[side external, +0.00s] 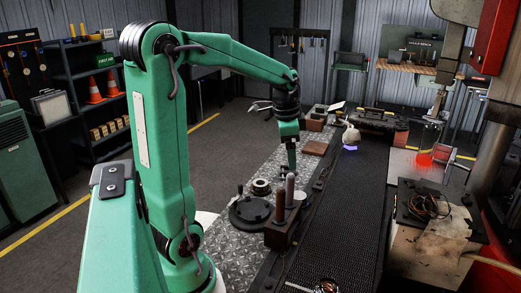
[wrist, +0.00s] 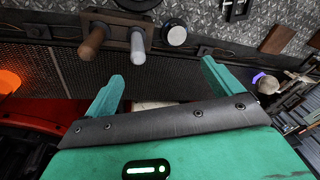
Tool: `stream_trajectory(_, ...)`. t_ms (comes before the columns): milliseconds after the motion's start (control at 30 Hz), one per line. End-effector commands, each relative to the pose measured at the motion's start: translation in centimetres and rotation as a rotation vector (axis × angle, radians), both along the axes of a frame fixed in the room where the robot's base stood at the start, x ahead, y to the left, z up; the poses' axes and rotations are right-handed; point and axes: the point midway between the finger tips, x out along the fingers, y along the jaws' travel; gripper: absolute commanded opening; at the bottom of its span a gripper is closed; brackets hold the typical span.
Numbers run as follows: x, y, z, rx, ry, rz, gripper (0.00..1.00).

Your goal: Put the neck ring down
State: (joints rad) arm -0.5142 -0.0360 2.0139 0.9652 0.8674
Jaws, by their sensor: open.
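In the wrist view the ring (wrist: 174,34) lies flat, just right of a block with two upright posts. My gripper (side external: 291,166) points down over the bench, behind and right of the ring, apart from it. In the wrist view its two green fingers (wrist: 161,74) are spread wide with nothing held between them. The ring lies beyond the fingertips.
The dark block (side external: 280,232) holds a brown post and a grey post close to the ring. A dark mesh conveyor (side external: 345,205) runs alongside the bench. A brown slab (side external: 314,148) lies farther back. A glowing orange-red piece (side external: 424,160) is at the right.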

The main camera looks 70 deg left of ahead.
Motion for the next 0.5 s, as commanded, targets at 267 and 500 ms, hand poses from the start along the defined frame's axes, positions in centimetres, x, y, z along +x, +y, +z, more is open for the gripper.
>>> stream_trajectory(267, -2.4, -7.7, 2.5, -0.02, -0.116, 0.096, 0.91)
stream_trajectory(500, -5.5, -13.1, 3.2, -0.075, -0.213, 0.182, 0.91)
